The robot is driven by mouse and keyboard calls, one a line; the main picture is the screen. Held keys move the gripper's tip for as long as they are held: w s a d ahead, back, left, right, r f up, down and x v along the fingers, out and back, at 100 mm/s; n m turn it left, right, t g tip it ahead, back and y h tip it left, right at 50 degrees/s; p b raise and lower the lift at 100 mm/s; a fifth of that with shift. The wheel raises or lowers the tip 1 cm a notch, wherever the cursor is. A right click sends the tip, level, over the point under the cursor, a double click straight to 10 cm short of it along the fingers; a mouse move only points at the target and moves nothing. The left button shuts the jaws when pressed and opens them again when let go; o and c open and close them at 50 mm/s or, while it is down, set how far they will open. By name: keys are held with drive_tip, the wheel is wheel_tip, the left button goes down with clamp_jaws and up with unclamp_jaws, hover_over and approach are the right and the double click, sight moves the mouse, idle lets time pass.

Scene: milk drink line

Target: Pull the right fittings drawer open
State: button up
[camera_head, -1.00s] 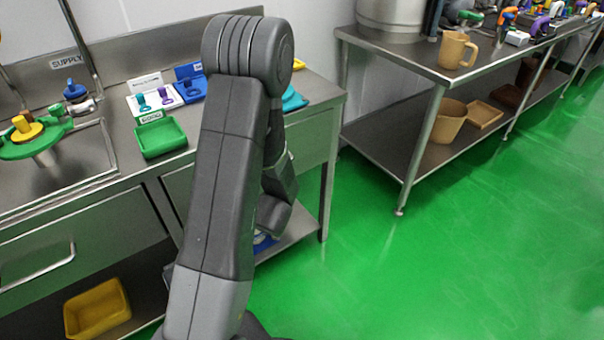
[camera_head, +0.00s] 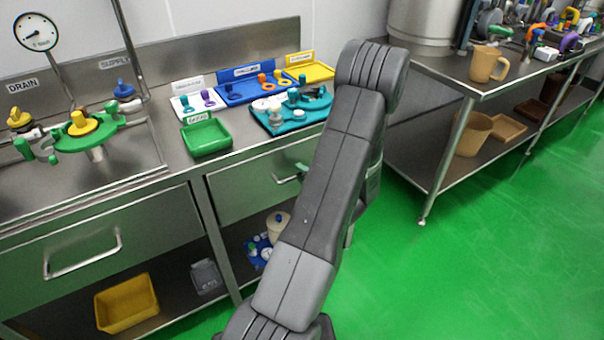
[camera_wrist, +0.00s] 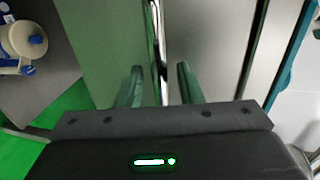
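The right fittings drawer (camera_head: 243,190) is a steel front under the bench top, and it looks shut. Its bar handle (camera_wrist: 157,50) runs upright in the wrist view. My gripper (camera_wrist: 160,85) has its two green fingers apart, one on each side of the handle, with gaps visible between fingers and bar. In the head view my arm hides most of the gripper; only a green finger part (camera_head: 301,169) shows near the drawer front.
The left drawer (camera_head: 90,250) is shut. A green tray (camera_head: 207,138), a blue tray (camera_head: 235,93) and a teal tray (camera_head: 290,122) stand on the bench. A yellow bin (camera_head: 126,302) is on the lower shelf. Green floor is clear to the right.

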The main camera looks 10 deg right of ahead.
drive_tip(key=shift+w+a, duration=0.15)
drive_tip(key=shift+w, duration=0.25)
drive_tip(key=shift+c, duration=0.4)
clamp_jaws()
drive_tip(key=shift+s+f, duration=0.1)
drive_tip(key=f+b+v, duration=0.2)
drive_tip(key=b+v, duration=0.1)
drive_tip(key=v, duration=0.6)
drive_tip(key=s+f+b+v, duration=0.1)
drive_tip(key=b+v, duration=0.3)
drive_tip(key=v, duration=0.6)
drive_tip(key=f+b+v, duration=0.3)
drive_tip(key=b+v, duration=0.1)
drive_tip(key=v, duration=0.6)
drive_tip(key=shift+s, duration=0.15)
